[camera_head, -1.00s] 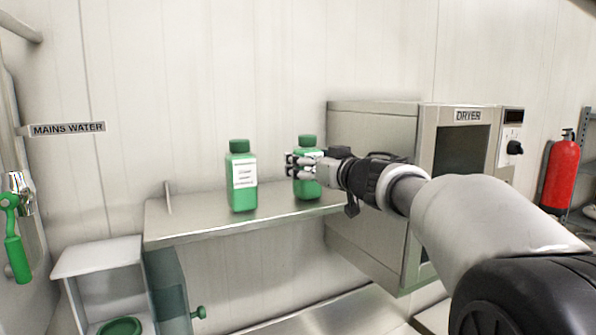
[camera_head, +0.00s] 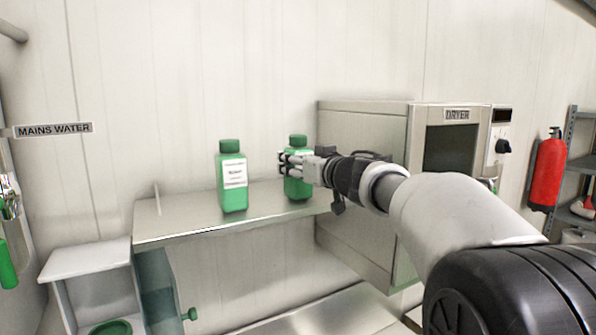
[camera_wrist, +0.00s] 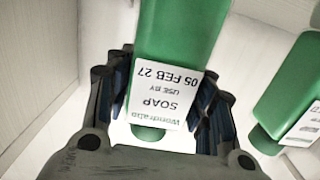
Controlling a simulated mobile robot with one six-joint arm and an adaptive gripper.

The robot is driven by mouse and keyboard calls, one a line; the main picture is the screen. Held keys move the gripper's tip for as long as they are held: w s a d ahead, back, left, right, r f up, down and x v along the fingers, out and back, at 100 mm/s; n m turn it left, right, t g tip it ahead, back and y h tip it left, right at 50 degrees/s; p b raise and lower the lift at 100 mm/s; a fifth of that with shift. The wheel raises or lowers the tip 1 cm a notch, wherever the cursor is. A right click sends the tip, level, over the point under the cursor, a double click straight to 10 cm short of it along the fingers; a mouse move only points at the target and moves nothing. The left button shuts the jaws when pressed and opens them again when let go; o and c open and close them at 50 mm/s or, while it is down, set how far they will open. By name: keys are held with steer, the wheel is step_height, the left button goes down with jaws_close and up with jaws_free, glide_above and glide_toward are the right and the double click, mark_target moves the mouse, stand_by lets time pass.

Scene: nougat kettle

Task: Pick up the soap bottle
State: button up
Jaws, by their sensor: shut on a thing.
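The soap bottle (camera_head: 298,190) is green with a green cap and stands upright at the right part of the metal shelf (camera_head: 180,222). My gripper (camera_head: 288,163) reaches it from the right and is shut around its upper body. In the wrist view the soap bottle (camera_wrist: 182,35) appears upside down between the fingers of my gripper (camera_wrist: 165,85), its white label reading SOAP, use by 05 FEB 27. My fingers hide part of the bottle in the head view. I cannot tell whether its base touches the shelf.
A second green bottle (camera_head: 232,190) stands on the shelf left of my gripper; it also shows at the right of the wrist view (camera_wrist: 292,85). The dryer (camera_head: 365,170) is close on the right. A red fire extinguisher (camera_head: 546,172) is at the far right.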

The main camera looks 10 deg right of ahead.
steer(key=c, duration=0.5)
steer(key=shift+r, duration=0.1)
steer(key=shift+c, duration=0.2)
steer(key=shift+r, duration=0.15)
